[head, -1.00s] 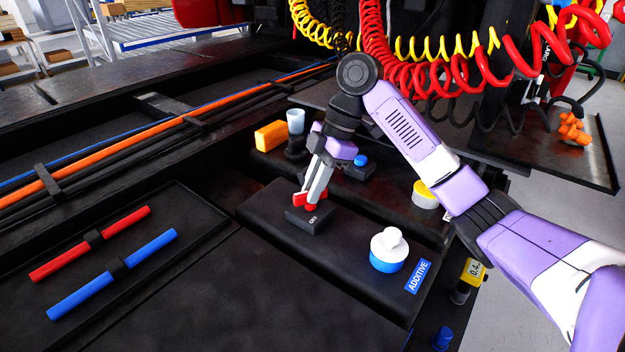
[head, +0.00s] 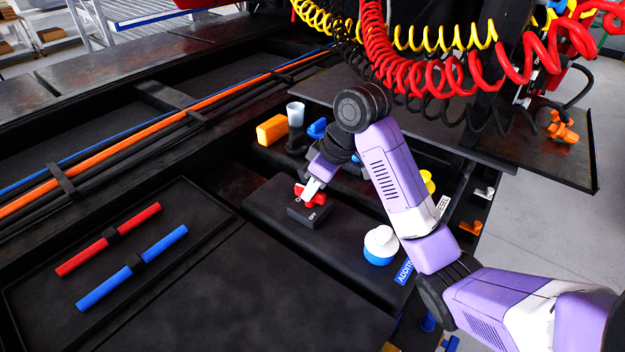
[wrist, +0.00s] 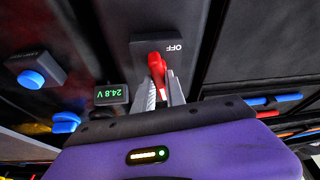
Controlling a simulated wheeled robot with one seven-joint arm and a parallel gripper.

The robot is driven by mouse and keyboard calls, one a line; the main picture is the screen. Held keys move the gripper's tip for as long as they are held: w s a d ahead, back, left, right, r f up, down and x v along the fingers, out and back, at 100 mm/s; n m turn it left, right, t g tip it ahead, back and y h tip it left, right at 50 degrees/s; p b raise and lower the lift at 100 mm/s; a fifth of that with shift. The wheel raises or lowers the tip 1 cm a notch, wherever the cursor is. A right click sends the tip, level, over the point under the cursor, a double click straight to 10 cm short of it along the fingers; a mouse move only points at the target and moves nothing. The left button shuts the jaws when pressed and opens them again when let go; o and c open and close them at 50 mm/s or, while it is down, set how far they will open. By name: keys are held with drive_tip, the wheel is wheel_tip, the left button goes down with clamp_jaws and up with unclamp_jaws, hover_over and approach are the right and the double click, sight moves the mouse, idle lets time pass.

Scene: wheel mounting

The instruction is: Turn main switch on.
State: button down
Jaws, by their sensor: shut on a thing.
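The main switch is a black box (head: 312,214) with a red handle (head: 308,192) on the dark bench top. In the wrist view the red handle (wrist: 157,66) stands against the black box (wrist: 178,25), beside a white "OFF" label. My gripper (head: 312,186) is shut on the red handle. In the wrist view the fingertips of my gripper (wrist: 161,88) lie on either side of the handle and hide part of it. A small display (wrist: 111,94) beside the switch reads "24.8 V".
A white-capped blue container (head: 380,246) stands right of the switch, by an "ADDITIVE" label. A yellow block (head: 271,131) and a pale cup (head: 296,114) stand behind. Red (head: 108,240) and blue (head: 132,268) bars lie left. Coiled hoses (head: 430,62) hang behind my arm.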

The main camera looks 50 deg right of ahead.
sight(320, 194)
drive_tip(key=shift+m+h+p, duration=0.4)
drive_tip(key=shift+m+p, duration=0.15)
drive_tip(key=shift+m, duration=0.35)
drive_tip(key=c, duration=1.4)
unclamp_jaws()
drive_tip(key=p+v, duration=0.5)
drive_tip(key=v, duration=0.1)
drive_tip(key=shift+v, duration=0.9)
